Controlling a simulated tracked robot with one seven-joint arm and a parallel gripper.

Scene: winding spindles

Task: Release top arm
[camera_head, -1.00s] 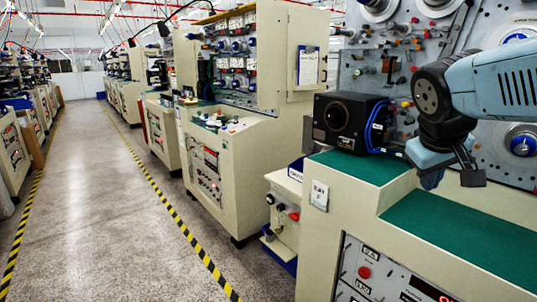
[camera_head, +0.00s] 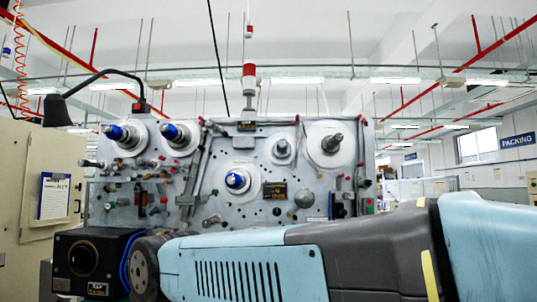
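The grey winding panel (camera_head: 228,150) stands upright in front of me. White discs with spindles sit along its top: two blue-tipped ones at the left, the outer one (camera_head: 128,138) and its neighbour (camera_head: 180,137), and two grey-tipped ones at the right, small (camera_head: 282,148) and large (camera_head: 331,143). A lower blue-capped spindle (camera_head: 236,181) is near the middle. A slanted metal bar (camera_head: 196,160) runs down left of centre; I cannot tell whether it is the top arm. My blue and grey arm crosses the bottom of the view. My gripper is out of view.
A black box (camera_head: 85,262) with a round dial stands at the lower left, close to my arm. A cream cabinet (camera_head: 30,180) with a clipboard is at the left. A dark lamp (camera_head: 57,110) on a bent stalk reaches over from the left. My arm hides the worktop.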

